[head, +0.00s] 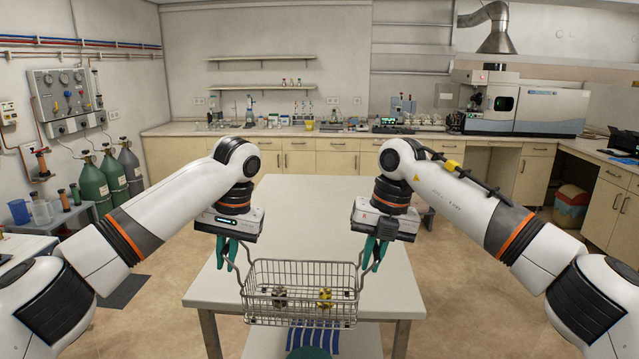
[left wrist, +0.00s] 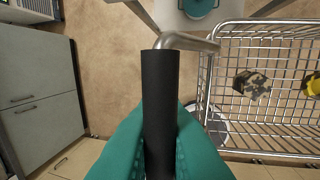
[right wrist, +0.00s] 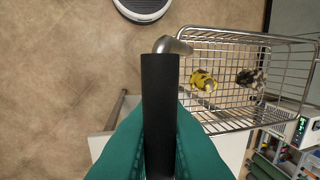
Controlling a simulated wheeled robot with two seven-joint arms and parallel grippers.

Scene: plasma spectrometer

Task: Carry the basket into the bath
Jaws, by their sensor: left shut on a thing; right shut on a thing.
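A wire basket (head: 300,312) hangs level over the near edge of the white table, with a grey-black part (head: 279,297) and a yellow-black part (head: 325,297) inside. My left gripper (head: 226,258) is shut on its left handle, and the black grip (left wrist: 160,105) lies between the teal fingers in the left wrist view. My right gripper (head: 373,258) is shut on the right handle, whose black grip (right wrist: 160,105) shows in the right wrist view. I cannot make out the bath for certain. A device with a green display (right wrist: 302,125) is partly visible beside the basket in the right wrist view.
The white table top (head: 310,215) is bare beyond the basket. A cluttered bench (head: 330,130) runs along the back wall, with a large white instrument (head: 535,110) at right. Gas cylinders (head: 110,172) stand at left.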

